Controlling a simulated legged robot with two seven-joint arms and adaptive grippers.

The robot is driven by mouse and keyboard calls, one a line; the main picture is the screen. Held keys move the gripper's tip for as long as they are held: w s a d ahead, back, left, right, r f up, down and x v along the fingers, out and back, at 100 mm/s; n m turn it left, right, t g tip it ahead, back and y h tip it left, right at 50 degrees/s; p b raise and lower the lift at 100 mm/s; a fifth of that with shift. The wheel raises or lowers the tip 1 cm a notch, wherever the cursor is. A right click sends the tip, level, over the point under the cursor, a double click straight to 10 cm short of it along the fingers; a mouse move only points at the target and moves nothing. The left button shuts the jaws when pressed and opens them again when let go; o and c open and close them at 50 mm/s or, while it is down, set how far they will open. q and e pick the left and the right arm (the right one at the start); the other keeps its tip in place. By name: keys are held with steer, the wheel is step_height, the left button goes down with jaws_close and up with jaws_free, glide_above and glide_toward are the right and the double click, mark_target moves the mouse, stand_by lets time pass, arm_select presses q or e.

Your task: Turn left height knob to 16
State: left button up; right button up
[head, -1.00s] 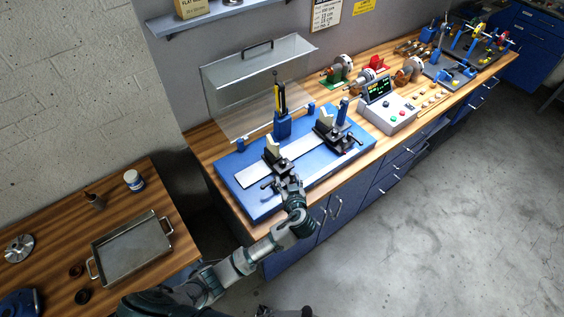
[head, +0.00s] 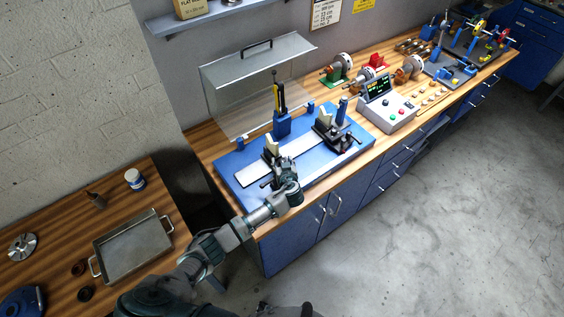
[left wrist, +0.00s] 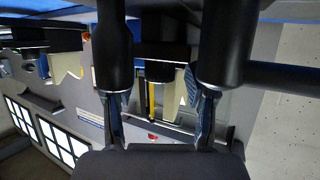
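The balancing machine is a blue base plate (head: 232,163) with a pale rail (head: 252,175) and two dark supports. The left support (head: 271,147), with a cream top, is partly hidden by my left gripper (head: 283,168). The right support (head: 330,132) stands clear. The left height knob cannot be made out in the head view. In the left wrist view my left gripper (left wrist: 160,105) has its two fingers spread, with a gap between them. Dark cylindrical parts (left wrist: 225,45) fill the view just beyond the fingertips. Contact with a knob cannot be told. My right gripper does not show.
A blue post with a yellow-black upright (head: 281,120) and a clear hinged cover (head: 240,85) stand behind the rail. A control box with a screen (head: 388,115) is to the right. A metal tray (head: 132,248) lies on the side table. The floor at right is clear.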

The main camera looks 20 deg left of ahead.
arm_select(q)
steer(key=shift+d+r, duration=0.1)
steer(key=shift+d, duration=0.1)
steer(key=c, duration=0.8)
steer(key=shift+s, duration=0.1)
jaws_close()
steer(key=shift+a, duration=0.1)
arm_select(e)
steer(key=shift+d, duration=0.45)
arm_select(q)
steer(key=shift+a, duration=0.15)
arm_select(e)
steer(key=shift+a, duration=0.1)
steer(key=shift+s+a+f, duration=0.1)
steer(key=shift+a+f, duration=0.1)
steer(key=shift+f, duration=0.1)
